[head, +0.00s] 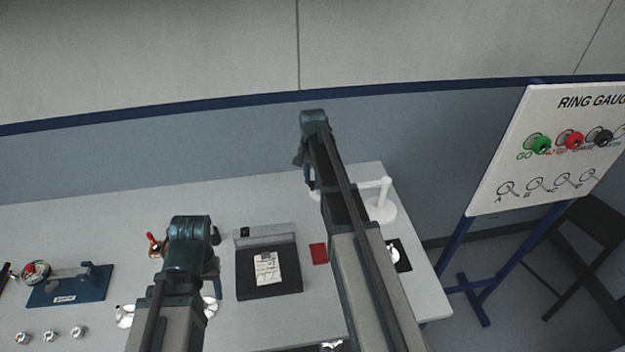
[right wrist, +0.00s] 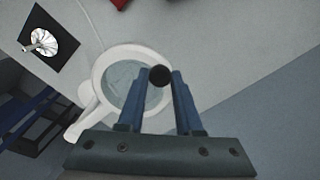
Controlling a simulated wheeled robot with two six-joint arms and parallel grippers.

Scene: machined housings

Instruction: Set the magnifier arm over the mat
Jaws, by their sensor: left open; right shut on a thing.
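The white magnifier shows in the head view as a round base with a post (head: 384,198) at the table's right back, its arm reaching left behind my right arm. In the right wrist view its white ring with a clear lens (right wrist: 125,82) lies under my fingers. My right gripper (right wrist: 159,78) is shut on the magnifier's black knob (right wrist: 159,75) at the ring's edge; in the head view my arm mostly hides it. The dark mat (head: 403,258) bears a shiny metal part (right wrist: 41,43); the ring is apart from it. My left gripper (head: 213,272) is open, over the table's left half, partly hidden.
A black tray with a paper label (head: 268,270) and a red card (head: 319,253) lie mid-table. A blue gauge stand (head: 68,290) and several small metal parts are at left. A ring gauge board (head: 550,150) stands right of the table.

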